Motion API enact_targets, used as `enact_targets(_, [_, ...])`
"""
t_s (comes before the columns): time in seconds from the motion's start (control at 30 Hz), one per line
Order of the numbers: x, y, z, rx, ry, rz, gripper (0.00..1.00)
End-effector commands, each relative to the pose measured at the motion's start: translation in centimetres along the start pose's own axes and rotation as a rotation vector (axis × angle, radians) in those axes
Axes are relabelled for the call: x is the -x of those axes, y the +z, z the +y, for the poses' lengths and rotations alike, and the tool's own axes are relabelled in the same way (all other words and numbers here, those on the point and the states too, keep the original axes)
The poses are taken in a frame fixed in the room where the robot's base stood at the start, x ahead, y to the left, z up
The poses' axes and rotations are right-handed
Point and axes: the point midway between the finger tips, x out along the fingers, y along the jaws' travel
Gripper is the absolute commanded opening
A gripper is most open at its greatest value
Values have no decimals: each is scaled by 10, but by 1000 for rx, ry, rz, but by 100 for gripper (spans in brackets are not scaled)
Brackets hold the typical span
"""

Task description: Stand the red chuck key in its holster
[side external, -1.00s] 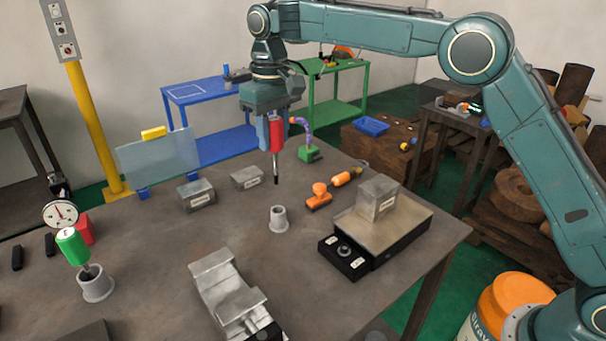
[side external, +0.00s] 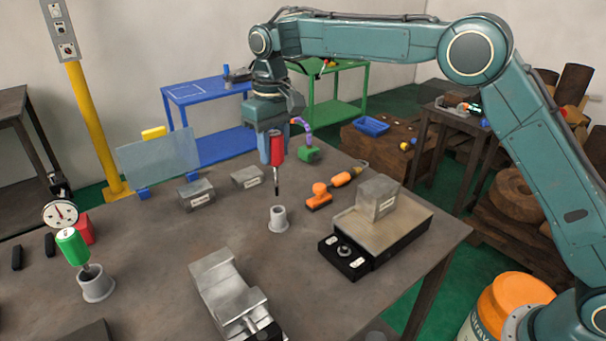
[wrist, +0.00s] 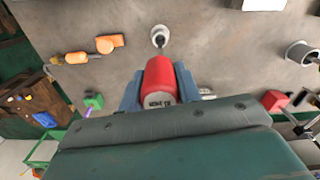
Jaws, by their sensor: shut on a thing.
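The red chuck key (side external: 276,150) hangs roughly upright with its dark shaft pointing down. My gripper (side external: 270,148) is shut on its red handle, and its blue fingers also show on both sides of the handle in the wrist view (wrist: 160,88). A small grey holster (side external: 278,221) stands on the table, and its opening shows in the wrist view (wrist: 159,38). The key's tip is above the holster and apart from it in the side view. The red handle hides the shaft in the wrist view. A green-handled key (side external: 73,245) stands tilted in another grey holster (side external: 96,286).
A metal vise (side external: 232,297) stands in front of the holster. An orange tool (side external: 320,195) and a grey block on a plate (side external: 376,198) are to the right. Two grey blocks (side external: 197,194) stand behind left. The table around the small holster is clear.

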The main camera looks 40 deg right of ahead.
Motion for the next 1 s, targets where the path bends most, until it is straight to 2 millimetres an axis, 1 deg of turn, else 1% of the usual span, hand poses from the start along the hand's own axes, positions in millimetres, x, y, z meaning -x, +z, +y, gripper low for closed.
enact_targets(0.2, [-15, 0, 0, 0, 0, 0, 6])
enact_targets(0.4, [-24, 0, 0, 0, 0, 0, 6])
enact_targets(0.6, [-27, 0, 0, 0, 0, 1, 6])
enact_targets(1.0, [-27, 0, 0, 0, 0, 1, 6])
